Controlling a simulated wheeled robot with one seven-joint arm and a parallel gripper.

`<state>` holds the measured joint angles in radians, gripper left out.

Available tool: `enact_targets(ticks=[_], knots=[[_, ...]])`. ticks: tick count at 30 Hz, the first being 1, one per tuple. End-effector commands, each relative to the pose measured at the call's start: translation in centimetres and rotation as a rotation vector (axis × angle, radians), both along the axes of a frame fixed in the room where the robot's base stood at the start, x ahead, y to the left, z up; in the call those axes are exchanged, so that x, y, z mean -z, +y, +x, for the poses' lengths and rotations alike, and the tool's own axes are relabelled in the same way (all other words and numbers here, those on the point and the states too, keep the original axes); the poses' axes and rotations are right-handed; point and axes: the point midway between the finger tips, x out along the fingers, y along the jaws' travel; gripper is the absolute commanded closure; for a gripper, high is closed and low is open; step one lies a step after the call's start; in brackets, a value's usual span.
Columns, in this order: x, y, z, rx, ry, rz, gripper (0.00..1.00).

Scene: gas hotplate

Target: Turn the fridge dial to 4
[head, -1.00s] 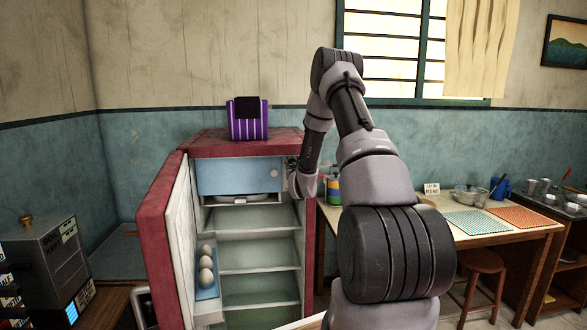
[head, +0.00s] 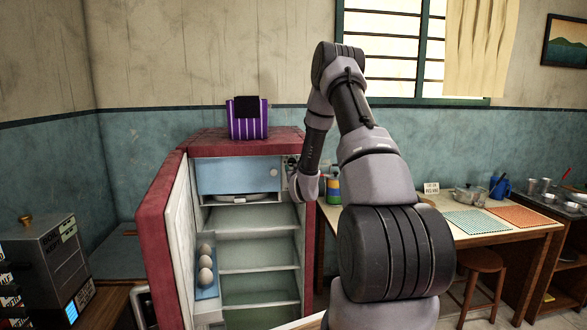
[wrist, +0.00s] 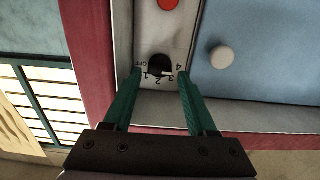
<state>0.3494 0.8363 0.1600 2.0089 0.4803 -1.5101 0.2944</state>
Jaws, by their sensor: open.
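The fridge dial (wrist: 160,64) is a small black knob on a pale panel in the wrist view. Marks OFF, 1, 2, 3 and 4 run around its near side. I cannot tell clearly which mark it points to. My gripper (wrist: 159,74) is open, its two green fingers one on each side of the dial's near edge, with a gap to it. In the head view my gripper (head: 292,166) is at the upper right inside wall of the open fridge (head: 160,215), where my wrist hides the dial.
A red round part (wrist: 168,4) sits beyond the dial, and a blue freezer door (wrist: 265,55) with a white knob (wrist: 221,57) is to its right. Eggs (head: 206,262) sit in the fridge door. A striped purple bag (head: 247,120) stands on top.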

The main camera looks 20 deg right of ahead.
Motion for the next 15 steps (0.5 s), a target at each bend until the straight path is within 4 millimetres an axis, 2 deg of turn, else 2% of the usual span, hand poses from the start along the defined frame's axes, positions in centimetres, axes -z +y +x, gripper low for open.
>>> enact_targets(ticks=[3, 9, 15], knots=[[0.0, 0.7, -2.6, 0.000, 0.003, 0.000, 0.43], [0.0, 1.7, -6.0, 0.000, 0.002, 0.001, 0.43], [0.0, 2.2, -7.5, 0.000, 0.001, 0.000, 0.43]])
